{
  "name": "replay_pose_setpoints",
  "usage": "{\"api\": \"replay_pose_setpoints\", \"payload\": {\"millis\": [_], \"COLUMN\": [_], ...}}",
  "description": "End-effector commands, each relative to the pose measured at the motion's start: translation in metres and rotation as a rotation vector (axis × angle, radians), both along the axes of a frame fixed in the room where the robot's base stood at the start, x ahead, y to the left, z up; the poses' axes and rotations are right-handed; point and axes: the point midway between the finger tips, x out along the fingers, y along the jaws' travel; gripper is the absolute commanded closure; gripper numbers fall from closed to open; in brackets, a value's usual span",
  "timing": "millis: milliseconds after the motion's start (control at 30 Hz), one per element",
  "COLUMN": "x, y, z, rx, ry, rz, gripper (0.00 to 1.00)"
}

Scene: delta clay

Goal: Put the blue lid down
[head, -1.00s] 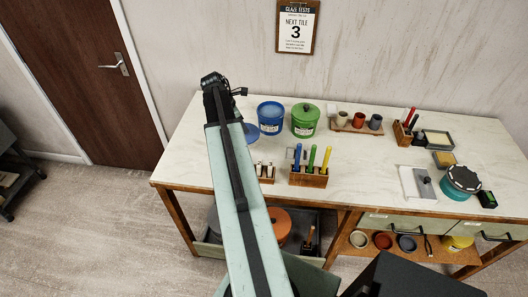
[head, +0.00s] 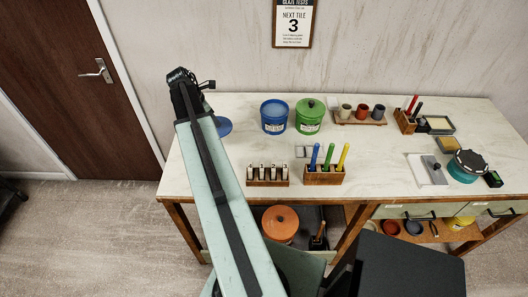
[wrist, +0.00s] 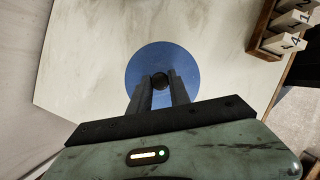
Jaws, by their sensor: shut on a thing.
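The blue lid (wrist: 183,67) is a round disc with a dark knob (wrist: 160,81), seen from above in the wrist view. My gripper (wrist: 160,88) is shut on that knob. In the head view part of the lid (head: 223,127) shows just right of my arm's end, which hides the rest of it and the fingers. The lid is over the left part of the pale worktop (head: 390,145). I cannot tell whether its underside touches the top. The blue tub (head: 274,120) stands open, to the right of the lid and apart from it.
A green lidded tub (head: 310,118) stands right of the blue one. A wooden rack of small tiles (head: 268,176) and a block with coloured tools (head: 323,176) sit at the front edge. Bare worktop surrounds the lid; the left table edge is near.

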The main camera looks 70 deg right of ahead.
Motion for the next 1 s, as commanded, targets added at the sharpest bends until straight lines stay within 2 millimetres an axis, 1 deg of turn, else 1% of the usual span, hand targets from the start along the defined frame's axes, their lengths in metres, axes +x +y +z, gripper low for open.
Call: {"api": "replay_pose_setpoints", "payload": {"millis": [67, 133, 167, 267, 367, 400, 467, 500, 600, 633, 700, 767, 900, 967, 1000], "x": [0.001, -0.005, -0.010, -0.038, -0.081, -0.101, -0.131, -0.150, -0.191, -0.200, -0.214, -0.220, -0.222, -0.222, -0.221], "y": [0.001, -0.001, -0.002, -0.009, -0.018, -0.021, -0.025, -0.026, -0.028, -0.028, -0.028, -0.028, -0.028, -0.028, -0.028], "z": [0.000, 0.001, 0.001, 0.004, 0.008, 0.010, 0.012, 0.014, 0.017, 0.017, 0.018, 0.018, 0.015, 0.009, 0.002], "rx": [0.000, 0.000, 0.000, 0.001, 0.002, 0.003, 0.003, 0.002, 0.002, 0.001, 0.002, 0.001, 0.001, 0.001, 0.001], "ry": [0.000, 0.000, 0.001, -0.001, -0.001, -0.001, -0.002, -0.001, -0.002, -0.001, -0.001, 0.000, 0.000, 0.001, 0.001], "rz": [0.001, -0.011, -0.022, -0.090, -0.195, -0.244, -0.318, -0.367, -0.474, -0.498, -0.538, -0.555, -0.561, -0.560, -0.560], "gripper": [1.00, 1.00, 1.00, 1.00, 1.00, 1.00, 1.00, 1.00, 1.00, 1.00, 1.00, 1.00, 1.00, 1.00, 1.00]}}
